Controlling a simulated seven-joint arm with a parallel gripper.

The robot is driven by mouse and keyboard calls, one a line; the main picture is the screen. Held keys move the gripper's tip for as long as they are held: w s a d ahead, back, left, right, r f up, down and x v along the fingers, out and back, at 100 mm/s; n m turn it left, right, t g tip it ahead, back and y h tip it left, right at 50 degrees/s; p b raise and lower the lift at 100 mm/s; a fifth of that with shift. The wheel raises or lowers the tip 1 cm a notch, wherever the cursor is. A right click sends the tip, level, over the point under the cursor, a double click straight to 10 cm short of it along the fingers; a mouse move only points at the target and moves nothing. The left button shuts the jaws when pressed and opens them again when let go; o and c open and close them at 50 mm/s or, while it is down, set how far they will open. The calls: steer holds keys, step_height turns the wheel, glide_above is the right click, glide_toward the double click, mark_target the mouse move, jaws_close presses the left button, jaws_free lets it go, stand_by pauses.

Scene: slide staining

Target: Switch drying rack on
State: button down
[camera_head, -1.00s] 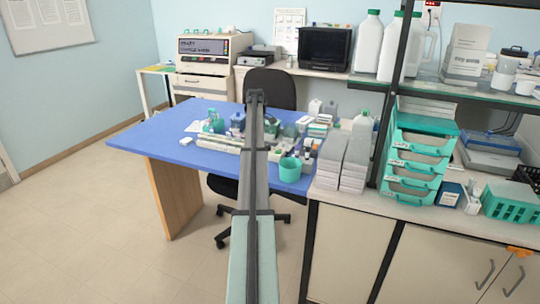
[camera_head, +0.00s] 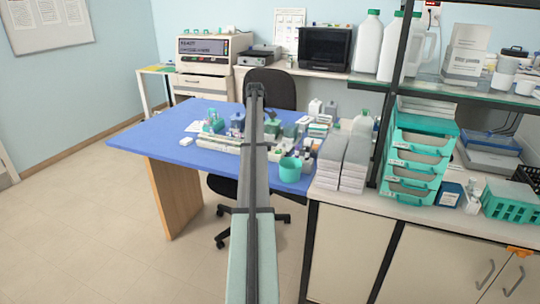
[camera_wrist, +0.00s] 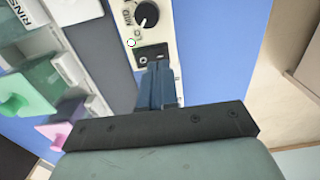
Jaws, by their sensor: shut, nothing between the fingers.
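In the wrist view, a cream control panel (camera_wrist: 168,35) carries a black knob (camera_wrist: 146,15) with MID and LO markings and a small dark rocker switch (camera_wrist: 152,55). I take this to be the drying rack's end. My gripper (camera_wrist: 156,68) is shut and empty, its blue-grey fingertips overlapping the lower edge of the switch in the picture. I cannot tell whether they touch it. The switch's position is too small to read. In the head view my arm reaches over the blue table, and its far links hide what lies behind them.
Staining jars with green and pink lids (camera_wrist: 12,105) stand left of the panel in the wrist view. In the head view, a teal cup (camera_head: 290,170) stands near the front edge of the blue table (camera_head: 160,140), whose left part is mostly clear. A teal drawer stack (camera_head: 415,160) is at right.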

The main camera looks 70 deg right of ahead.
steer(key=shift+r, duration=2)
